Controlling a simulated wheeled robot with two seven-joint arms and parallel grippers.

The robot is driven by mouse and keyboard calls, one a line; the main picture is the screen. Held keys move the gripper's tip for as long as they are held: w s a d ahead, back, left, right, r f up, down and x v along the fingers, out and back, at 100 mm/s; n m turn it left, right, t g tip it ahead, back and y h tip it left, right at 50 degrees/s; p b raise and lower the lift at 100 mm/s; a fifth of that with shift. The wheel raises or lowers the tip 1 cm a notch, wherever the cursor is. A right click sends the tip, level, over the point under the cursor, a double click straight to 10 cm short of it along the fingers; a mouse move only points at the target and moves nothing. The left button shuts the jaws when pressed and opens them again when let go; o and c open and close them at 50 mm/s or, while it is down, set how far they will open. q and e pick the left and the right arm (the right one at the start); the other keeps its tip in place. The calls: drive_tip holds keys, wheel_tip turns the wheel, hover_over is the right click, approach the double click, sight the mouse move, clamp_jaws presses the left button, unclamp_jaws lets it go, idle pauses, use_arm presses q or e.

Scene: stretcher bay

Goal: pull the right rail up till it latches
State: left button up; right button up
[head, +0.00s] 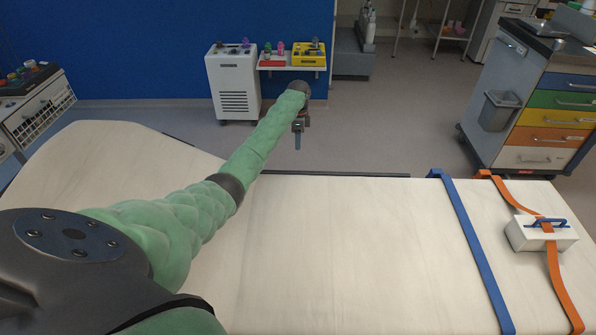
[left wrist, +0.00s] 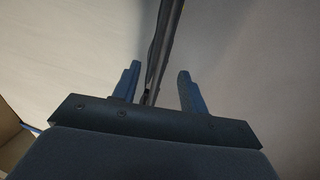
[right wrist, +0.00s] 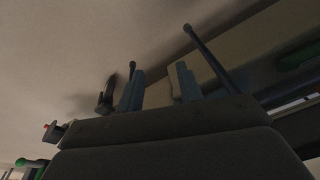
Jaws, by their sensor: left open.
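A dark rail (head: 335,174) runs low along the far edge of the pale stretcher mattress (head: 330,250) in the head view. My left arm reaches across the mattress, and my left gripper (head: 299,135) points down just beyond that edge. In the left wrist view my left gripper (left wrist: 160,75) is open, and a dark bar of the rail (left wrist: 166,40) shows between and past its fingers; contact cannot be told. My right gripper (right wrist: 157,80) shows only in the right wrist view, with its fingers apart and nothing seen between them. It is outside the head view.
A blue strap (head: 470,240) and an orange strap (head: 560,275) cross the mattress at right, with a white box (head: 540,234) under the orange one. A drawer cart (head: 545,100) stands at the far right.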

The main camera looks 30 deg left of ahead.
use_arm(q)
drive_tip(key=shift+s+d+f+b, duration=0.15)
drive_tip(key=shift+f+b, duration=0.65)
drive_tip(key=shift+f, duration=1.65)
drive_tip(key=shift+s+d+f+b, duration=0.2)
drive_tip(key=shift+f+b, duration=0.65)
drive_tip(key=shift+f, duration=1.65)
drive_tip(key=shift+s+f+b, duration=0.25)
drive_tip(key=shift+f+b, duration=0.55)
drive_tip(key=shift+f, duration=1.65)
use_arm(e)
wheel_tip(320, 180, up, 18)
drive_tip(key=s+a, duration=0.1)
drive_tip(key=shift+y, duration=0.3)
drive_tip(key=shift+a, duration=0.1)
use_arm(q)
clamp_jaws()
use_arm(e)
drive_tip(key=shift+r, duration=0.1)
